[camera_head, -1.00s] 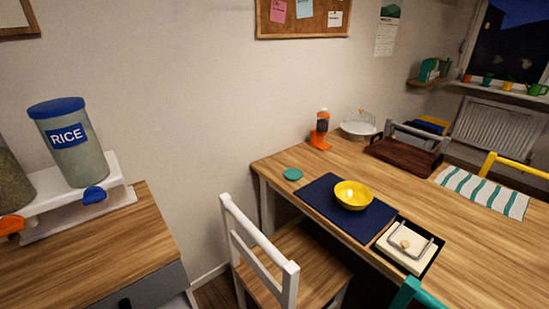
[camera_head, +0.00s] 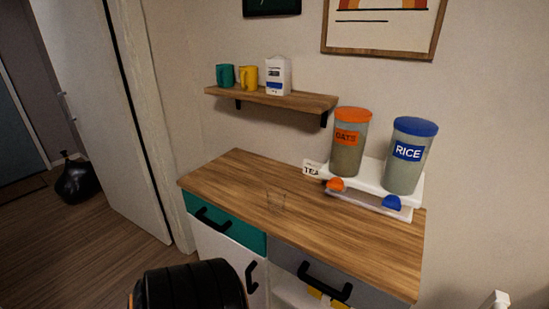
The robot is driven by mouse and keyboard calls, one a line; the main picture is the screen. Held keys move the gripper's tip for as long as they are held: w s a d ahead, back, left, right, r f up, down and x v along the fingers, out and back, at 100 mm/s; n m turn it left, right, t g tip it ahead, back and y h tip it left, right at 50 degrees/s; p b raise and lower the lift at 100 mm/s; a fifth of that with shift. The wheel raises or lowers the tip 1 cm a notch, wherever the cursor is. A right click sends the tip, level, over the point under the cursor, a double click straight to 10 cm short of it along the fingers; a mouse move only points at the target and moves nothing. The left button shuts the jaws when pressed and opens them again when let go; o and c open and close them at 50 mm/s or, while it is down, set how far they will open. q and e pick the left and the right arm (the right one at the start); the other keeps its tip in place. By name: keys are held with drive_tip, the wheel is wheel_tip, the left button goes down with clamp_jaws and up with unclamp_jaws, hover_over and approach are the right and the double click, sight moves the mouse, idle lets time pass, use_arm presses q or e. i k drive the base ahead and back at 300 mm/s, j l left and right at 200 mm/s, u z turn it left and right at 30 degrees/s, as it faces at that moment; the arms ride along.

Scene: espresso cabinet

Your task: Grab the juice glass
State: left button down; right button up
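Oats (camera_head: 350,142) and rice (camera_head: 410,155) dispensers stand on a white base at the counter's right. A wall shelf (camera_head: 270,97) holds mugs and a carton. A black rounded object (camera_head: 190,287) is at the bottom front. The counter's left part is clear.

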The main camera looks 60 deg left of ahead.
sight(276, 194)
drive_tip(key=u, duration=1.95)
